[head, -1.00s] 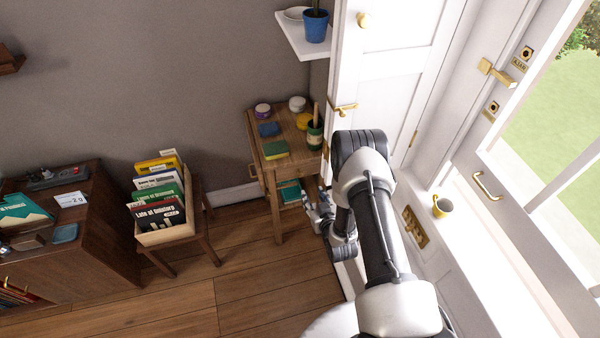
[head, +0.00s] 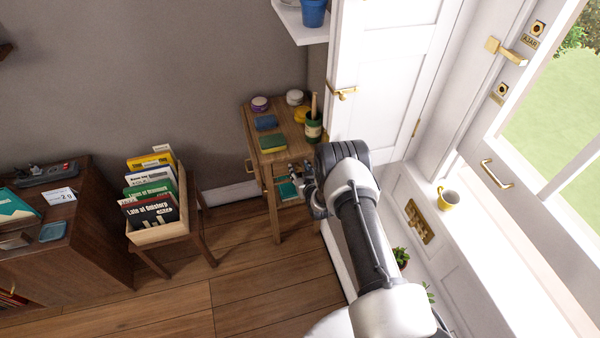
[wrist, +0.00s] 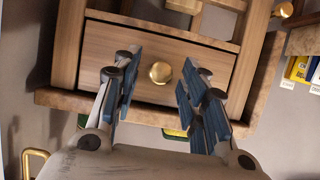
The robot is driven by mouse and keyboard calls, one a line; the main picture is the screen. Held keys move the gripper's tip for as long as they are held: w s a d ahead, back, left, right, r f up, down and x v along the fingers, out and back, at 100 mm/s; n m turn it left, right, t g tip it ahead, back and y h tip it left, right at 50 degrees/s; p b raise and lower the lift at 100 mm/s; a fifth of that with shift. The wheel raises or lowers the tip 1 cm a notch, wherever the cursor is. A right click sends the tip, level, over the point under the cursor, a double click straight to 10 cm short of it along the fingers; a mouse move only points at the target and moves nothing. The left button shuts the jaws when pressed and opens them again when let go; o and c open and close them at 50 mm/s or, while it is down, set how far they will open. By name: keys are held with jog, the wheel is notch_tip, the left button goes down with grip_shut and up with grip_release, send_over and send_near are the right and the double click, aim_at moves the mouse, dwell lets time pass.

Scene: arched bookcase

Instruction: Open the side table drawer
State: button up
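The wooden side table (head: 252,134) stands against the grey wall, left of the white door. In the wrist view its drawer front (wrist: 211,62) is flat and looks shut, with a round brass knob (wrist: 160,73) in the middle. My gripper (wrist: 154,92) is open, with blue-padded fingers to the left and right of the knob and not touching it. In the head view my gripper (head: 302,180) is at the front of the table, and my arm hides part of the table's right side.
A book crate (head: 160,232) on a stool stands to the left. The white door (head: 385,80) is close on the right. Wooden floor is clear in front.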

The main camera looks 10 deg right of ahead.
jog(key=shift+c, duration=0.4)
grip_shut()
dwell(0.4)
